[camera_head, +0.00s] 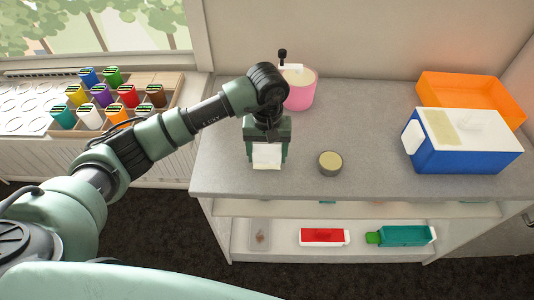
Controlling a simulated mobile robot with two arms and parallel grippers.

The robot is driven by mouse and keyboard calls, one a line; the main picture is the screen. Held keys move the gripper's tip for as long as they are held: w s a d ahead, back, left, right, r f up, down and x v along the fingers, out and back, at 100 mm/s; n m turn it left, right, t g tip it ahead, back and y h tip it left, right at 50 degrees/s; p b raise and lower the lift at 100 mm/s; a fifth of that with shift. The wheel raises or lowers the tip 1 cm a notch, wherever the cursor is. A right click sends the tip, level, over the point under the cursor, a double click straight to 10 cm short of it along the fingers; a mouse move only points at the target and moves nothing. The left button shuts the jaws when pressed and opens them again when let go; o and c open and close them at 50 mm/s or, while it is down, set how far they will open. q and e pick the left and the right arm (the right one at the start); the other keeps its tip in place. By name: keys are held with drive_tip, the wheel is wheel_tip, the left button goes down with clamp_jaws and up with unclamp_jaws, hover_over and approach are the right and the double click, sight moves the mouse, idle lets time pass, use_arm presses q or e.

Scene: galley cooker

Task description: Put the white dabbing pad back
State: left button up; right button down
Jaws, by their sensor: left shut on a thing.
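My left gripper (267,160) points down over the grey counter (360,180), near its front left part. It is shut on the white dabbing pad (267,157), which shows as a small white square between the fingers. I cannot tell whether the pad touches the counter. A small round tin (330,163) with a beige top stands on the counter just right of the gripper. My right gripper is not in view.
A pink pot (299,93) stands behind my left wrist. A blue box (465,148) with a white lid and an orange tray (470,95) are at the right. Red (322,237) and green (405,236) containers lie on the lower shelf. Colourful cups (103,96) stand in a wooden rack at left.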

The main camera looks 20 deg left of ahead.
use_arm(q)
drive_tip(key=shift+f, duration=0.6)
drive_tip(key=shift+f, duration=0.15)
drive_tip(key=o, duration=1.2)
